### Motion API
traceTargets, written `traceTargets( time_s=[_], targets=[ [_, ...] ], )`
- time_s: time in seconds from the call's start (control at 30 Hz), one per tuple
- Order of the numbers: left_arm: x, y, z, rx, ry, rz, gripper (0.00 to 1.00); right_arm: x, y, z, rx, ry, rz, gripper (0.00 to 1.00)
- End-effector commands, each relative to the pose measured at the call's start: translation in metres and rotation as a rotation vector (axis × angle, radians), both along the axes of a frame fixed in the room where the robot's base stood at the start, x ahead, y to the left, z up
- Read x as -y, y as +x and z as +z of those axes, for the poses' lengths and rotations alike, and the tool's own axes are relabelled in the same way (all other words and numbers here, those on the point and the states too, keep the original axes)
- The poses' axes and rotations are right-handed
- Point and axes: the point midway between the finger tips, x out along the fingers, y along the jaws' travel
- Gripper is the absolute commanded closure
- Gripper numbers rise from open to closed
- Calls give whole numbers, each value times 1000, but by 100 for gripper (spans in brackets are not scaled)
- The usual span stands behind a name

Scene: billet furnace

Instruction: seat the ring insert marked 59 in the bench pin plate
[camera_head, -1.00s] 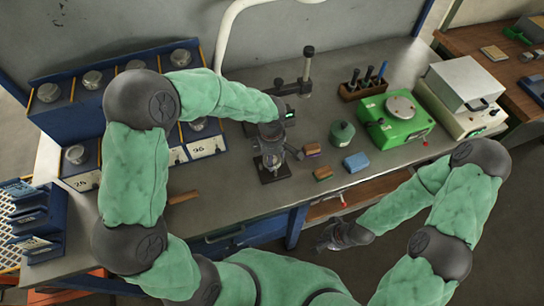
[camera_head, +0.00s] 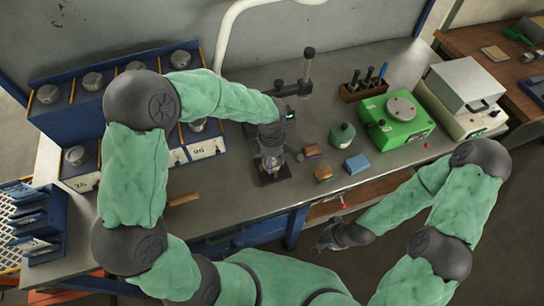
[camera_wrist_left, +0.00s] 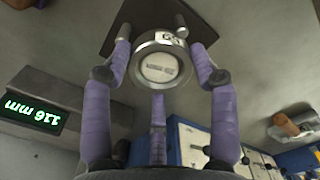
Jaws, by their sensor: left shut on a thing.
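My left gripper (camera_head: 272,163) is over the dark square pin plate (camera_head: 275,179) on the bench. In the left wrist view its fingers (camera_wrist_left: 165,70) are shut around a round metal ring insert (camera_wrist_left: 158,68). The insert's label is upside down and looks like 59. The pin plate (camera_wrist_left: 150,12) shows behind the insert, with upright pins partly hidden. I cannot tell whether the insert touches the plate. My right gripper (camera_head: 328,238) hangs in front of the bench, away from the work; its jaws are too small to read.
A gauge stand (camera_head: 307,70) with a display reading 116 mm (camera_wrist_left: 34,113) stands behind the plate. A green canister (camera_head: 342,135), small blocks (camera_head: 323,174), a blue block (camera_head: 357,163) and a green device (camera_head: 396,118) lie right. Numbered bins (camera_head: 80,165) stand left.

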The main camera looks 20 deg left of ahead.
Motion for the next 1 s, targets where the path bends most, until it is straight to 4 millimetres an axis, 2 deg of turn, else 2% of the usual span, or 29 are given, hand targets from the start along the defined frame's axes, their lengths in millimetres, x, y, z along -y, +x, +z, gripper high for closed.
traceTargets(
  time_s=[0.07, 1.0],
  targets=[
    [0, -4, -1, -13, 3, -2, 98, 0, 0, 1, 0, 0, 0, 100],
    [1, 5, 4, 5, -1, 1, 98, 0, 0, -4, 0, 0, 0, 100]
  ],
)
